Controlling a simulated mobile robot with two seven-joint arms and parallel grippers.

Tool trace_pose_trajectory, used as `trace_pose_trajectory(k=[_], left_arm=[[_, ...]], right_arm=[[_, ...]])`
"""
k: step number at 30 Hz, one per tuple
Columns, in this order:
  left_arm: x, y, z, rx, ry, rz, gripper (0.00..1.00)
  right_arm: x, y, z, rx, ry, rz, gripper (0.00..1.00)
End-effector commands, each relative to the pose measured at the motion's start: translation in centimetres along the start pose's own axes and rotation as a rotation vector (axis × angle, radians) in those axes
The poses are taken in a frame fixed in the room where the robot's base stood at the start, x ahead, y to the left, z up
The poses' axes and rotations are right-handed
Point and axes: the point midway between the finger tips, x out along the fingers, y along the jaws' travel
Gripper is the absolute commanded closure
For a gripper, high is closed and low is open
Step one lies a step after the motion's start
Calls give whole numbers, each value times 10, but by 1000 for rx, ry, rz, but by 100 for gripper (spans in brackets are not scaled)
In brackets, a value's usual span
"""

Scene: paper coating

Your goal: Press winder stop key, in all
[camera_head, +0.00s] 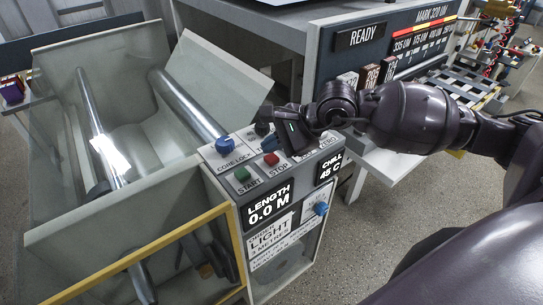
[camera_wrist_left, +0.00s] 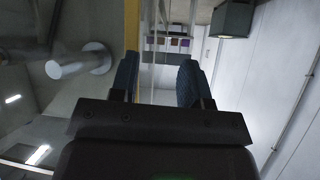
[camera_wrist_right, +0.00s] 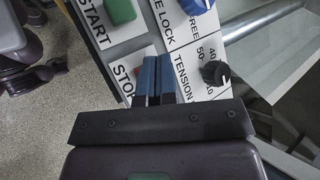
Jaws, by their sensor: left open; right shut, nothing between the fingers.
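The red stop key (camera_head: 271,159) sits on the winder's control panel (camera_head: 213,160), above its STOP label. My right gripper (camera_head: 269,143) is shut and empty, with its blue fingertips close to the stop key, just behind it in the head view. In the right wrist view the shut fingers (camera_wrist_right: 158,78) point at the panel between the STOP and TENSION labels and hide most of the key. I cannot tell whether they touch it. My left gripper (camera_wrist_left: 158,82) is open and empty in its wrist view. It is outside the head view.
The green start key (camera_head: 242,173) is left of the stop key. A blue cone lock knob (camera_head: 225,145) and a black tension knob (camera_wrist_right: 214,73) are close by. The length display (camera_head: 268,204) reads 0.0 M. A yellow rail (camera_head: 140,255) crosses the winder's front.

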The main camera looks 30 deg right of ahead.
Motion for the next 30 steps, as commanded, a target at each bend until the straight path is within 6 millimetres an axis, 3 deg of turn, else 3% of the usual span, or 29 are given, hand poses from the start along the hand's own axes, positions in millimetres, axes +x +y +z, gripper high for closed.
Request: trace_pose_trajectory(k=[21,30], left_arm=[[2,1,17,-1,-20,-1,57],[2,1,15,-1,-18,0,57]], right_arm=[[7,5,-5,1,0,1,100],[6,4,-4,0,0,0,100]])
